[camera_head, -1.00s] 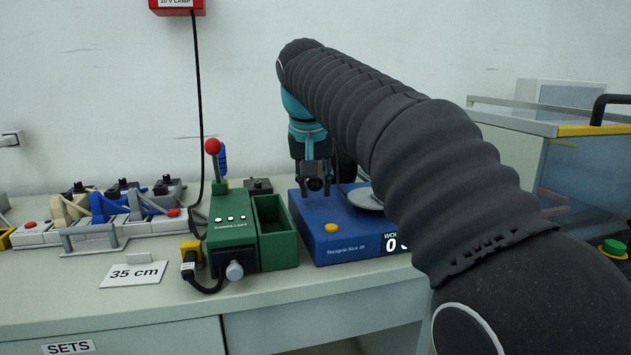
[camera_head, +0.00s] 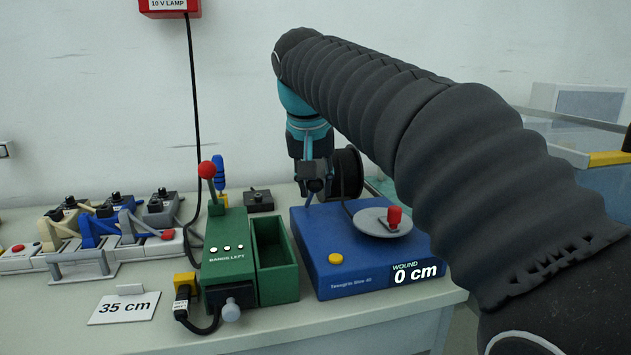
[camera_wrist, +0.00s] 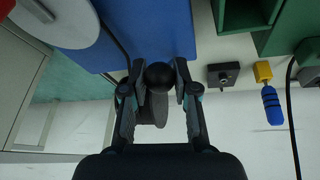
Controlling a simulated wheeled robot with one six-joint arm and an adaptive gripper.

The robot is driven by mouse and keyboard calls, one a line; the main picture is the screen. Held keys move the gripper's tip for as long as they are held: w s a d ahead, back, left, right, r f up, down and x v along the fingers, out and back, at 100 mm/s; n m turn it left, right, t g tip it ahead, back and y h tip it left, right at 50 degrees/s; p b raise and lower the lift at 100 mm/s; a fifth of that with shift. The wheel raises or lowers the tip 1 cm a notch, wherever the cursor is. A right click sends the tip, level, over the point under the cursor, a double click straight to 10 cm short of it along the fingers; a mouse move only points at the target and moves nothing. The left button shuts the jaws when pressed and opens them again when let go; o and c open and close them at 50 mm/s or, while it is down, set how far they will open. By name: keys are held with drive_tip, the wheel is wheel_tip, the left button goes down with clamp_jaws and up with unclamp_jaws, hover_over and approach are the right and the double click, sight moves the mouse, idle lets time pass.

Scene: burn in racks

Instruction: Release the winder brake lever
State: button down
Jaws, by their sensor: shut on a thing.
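The winder is a blue box (camera_head: 350,240) that also fills the upper part of the wrist view (camera_wrist: 150,35). It has a yellow button, a grey disc (camera_head: 372,222) with a red knob, and a display reading "WOUND 0 cm". My gripper (camera_head: 314,190) points down at the winder's back left edge. In the wrist view its two fingers are closed on the black ball knob of the brake lever (camera_wrist: 158,76). The lever's stem is mostly hidden below the ball. In the head view the gripper hides the lever.
A green box (camera_head: 228,255) with a red-ball lever and an empty tray stands left of the winder. Behind it are a blue-handled tool (camera_head: 219,175) and a small black block (camera_head: 259,200). A black spool (camera_head: 347,172) stands behind the winder. A "35 cm" card (camera_head: 124,308) lies in front.

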drive_tip(key=c, duration=0.9)
unclamp_jaws()
drive_tip(key=shift+o, duration=0.2)
drive_tip(key=v, duration=1.2)
